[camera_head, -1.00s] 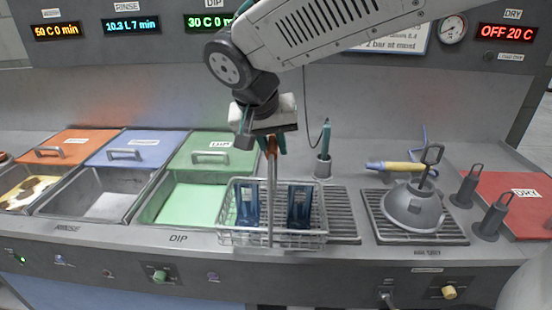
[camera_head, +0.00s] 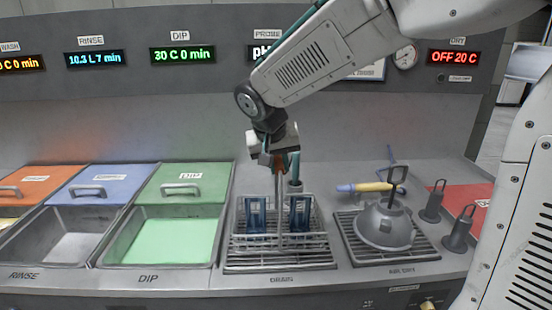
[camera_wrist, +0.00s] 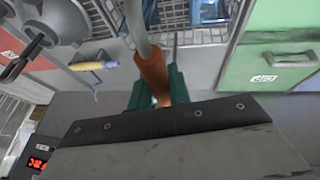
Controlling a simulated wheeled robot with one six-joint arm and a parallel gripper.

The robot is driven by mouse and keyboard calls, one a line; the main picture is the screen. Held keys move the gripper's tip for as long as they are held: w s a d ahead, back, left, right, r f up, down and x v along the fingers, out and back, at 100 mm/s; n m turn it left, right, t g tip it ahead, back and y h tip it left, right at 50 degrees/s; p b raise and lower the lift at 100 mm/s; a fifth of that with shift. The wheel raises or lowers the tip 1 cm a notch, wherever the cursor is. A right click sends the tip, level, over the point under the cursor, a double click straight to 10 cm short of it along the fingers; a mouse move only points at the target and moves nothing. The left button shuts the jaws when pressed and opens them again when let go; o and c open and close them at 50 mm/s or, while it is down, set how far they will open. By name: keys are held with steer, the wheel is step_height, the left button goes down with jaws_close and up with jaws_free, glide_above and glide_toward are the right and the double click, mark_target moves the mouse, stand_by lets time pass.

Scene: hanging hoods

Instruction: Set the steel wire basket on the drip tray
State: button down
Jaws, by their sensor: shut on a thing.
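The steel wire basket (camera_head: 312,240) holds two blue pieces (camera_head: 299,214) and has a tall central handle with an orange-brown grip. My gripper (camera_head: 278,164) is shut on that grip, above the basket. The basket hangs upright over the ribbed drip tray (camera_head: 280,266) marked as the drain, with the tray's front bars showing below it. I cannot tell whether the basket's bottom touches the tray. In the wrist view the orange grip (camera_wrist: 152,72) lies between my green fingers, and most of the basket is hidden.
The open green dip tank (camera_head: 160,240) is left of the tray, with its green lid (camera_head: 185,185) behind. Right of the tray, a grey dome-shaped hood (camera_head: 384,228) stands on another grate, with a yellow-handled tool (camera_head: 370,187) behind. Two dark posts (camera_head: 458,236) stand farther right.

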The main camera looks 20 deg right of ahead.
steer(key=shift+f, duration=0.7)
steer(key=c, duration=1.3)
jaws_free()
steer(key=shift+f, duration=0.15)
steer(key=v, duration=1.2)
steer(key=s+d+f+n+y, duration=0.1)
steer(key=s+d+f, duration=0.1)
steer(key=s, duration=0.6)
steer(key=s+d+f+n+g+y, duration=0.1)
steer(key=s+f, duration=0.3)
steer(key=s, duration=0.5)
steer(key=s+d+f+n+g+y, duration=0.1)
steer(key=s+d+f, duration=0.2)
steer(key=s, duration=0.6)
steer(key=shift+s+d+f, duration=0.25)
